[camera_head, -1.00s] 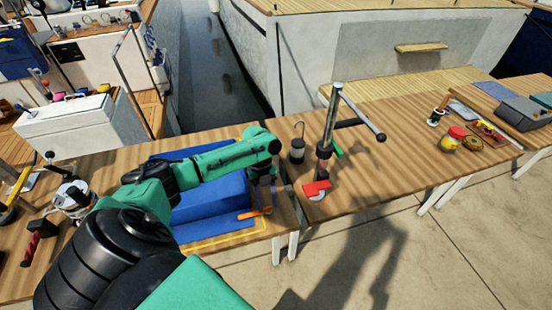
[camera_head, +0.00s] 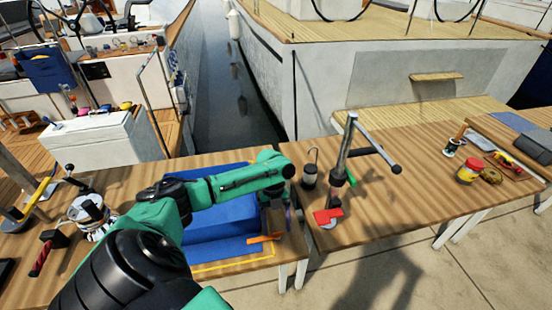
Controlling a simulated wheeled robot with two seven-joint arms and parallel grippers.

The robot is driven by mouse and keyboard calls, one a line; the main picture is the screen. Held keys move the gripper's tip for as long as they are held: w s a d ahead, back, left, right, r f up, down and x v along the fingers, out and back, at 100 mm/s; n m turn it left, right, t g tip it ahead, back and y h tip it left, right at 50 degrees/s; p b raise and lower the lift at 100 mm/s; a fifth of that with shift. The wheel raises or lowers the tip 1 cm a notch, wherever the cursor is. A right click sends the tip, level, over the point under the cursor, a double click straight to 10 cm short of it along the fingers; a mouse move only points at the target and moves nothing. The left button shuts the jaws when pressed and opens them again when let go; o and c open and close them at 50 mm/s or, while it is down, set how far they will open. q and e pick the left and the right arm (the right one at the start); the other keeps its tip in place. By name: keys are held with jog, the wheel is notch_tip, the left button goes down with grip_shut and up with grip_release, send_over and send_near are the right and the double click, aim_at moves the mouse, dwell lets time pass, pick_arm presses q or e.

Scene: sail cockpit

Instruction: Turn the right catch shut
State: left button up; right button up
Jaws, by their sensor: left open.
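A blue box (camera_head: 222,217) lies on the wooden table on a blue base with a yellow outline, partly hidden behind my green left arm. A small orange catch (camera_head: 262,239) shows at its front right and sticks out sideways. My left gripper (camera_head: 283,222) points down at the right end of the box, beside and just behind the orange catch. It is open; its fingers are small and partly hidden, and I cannot tell whether they touch the catch. My right gripper is out of view.
A winch post with a long handle (camera_head: 347,160), a red part (camera_head: 327,216) and a lantern (camera_head: 310,170) stand just right of the gripper. A metal winch (camera_head: 88,215) stands at left. A red-lidded jar (camera_head: 468,171) is farther right. The right table's middle is clear.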

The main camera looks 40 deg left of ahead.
pick_arm(q)
jog(key=b+v, duration=0.3)
jog(key=v, duration=1.1)
jog(key=shift+r, duration=0.1)
